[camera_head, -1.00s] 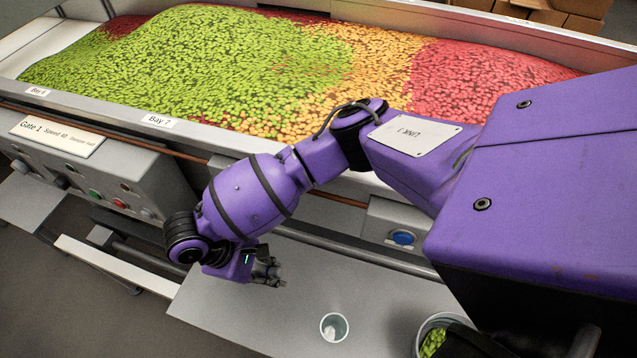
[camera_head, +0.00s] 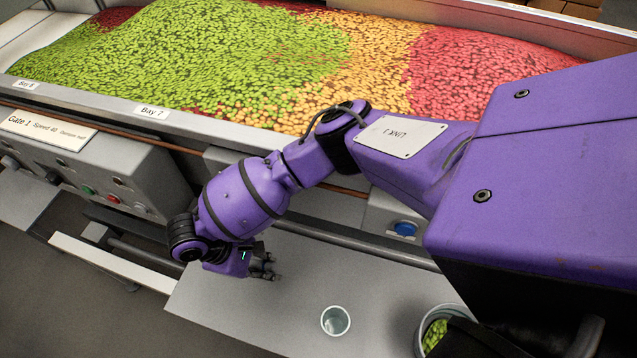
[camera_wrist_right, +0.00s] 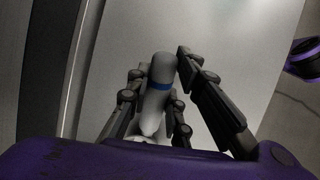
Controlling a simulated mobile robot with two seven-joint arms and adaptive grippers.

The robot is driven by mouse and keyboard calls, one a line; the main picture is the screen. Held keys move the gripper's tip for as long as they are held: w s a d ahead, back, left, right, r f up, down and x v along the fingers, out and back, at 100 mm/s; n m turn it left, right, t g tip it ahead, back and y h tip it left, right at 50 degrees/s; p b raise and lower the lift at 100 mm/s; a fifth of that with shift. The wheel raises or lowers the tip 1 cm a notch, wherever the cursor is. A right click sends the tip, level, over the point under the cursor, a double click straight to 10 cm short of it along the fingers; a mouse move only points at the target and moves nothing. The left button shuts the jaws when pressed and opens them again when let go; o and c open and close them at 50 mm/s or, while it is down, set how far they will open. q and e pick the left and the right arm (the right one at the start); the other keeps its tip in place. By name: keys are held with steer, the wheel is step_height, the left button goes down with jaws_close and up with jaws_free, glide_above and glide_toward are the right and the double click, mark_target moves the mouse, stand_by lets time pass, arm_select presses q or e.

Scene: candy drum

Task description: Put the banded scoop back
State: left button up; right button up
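The banded scoop (camera_wrist_right: 160,70) shows in the right wrist view as a pale rounded handle with a blue band. It lies between the dark fingers of my right gripper (camera_wrist_right: 160,80). The fingers look spread around the handle, with a gap at its right side; contact is hard to judge. In the head view my right gripper (camera_head: 272,266) hangs over the grey shelf (camera_head: 225,300) near its left part, fingers apart. The scoop is hidden there. My left gripper is not in view.
A clear cup (camera_head: 335,320) stands on the shelf. A bucket with green candies (camera_head: 434,335) stands right of it, partly covered by my arm. Behind is a long trough of green, orange and red candies (camera_head: 200,60). A control box (camera_head: 100,170) is at left. The shelf between gripper and cup is clear.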

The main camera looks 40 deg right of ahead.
steer(key=o, duration=0.4)
steer(key=shift+s+f, duration=0.1)
steer(key=p+v, duration=0.1)
steer(key=v, duration=1.1)
steer(key=shift+r, duration=0.35)
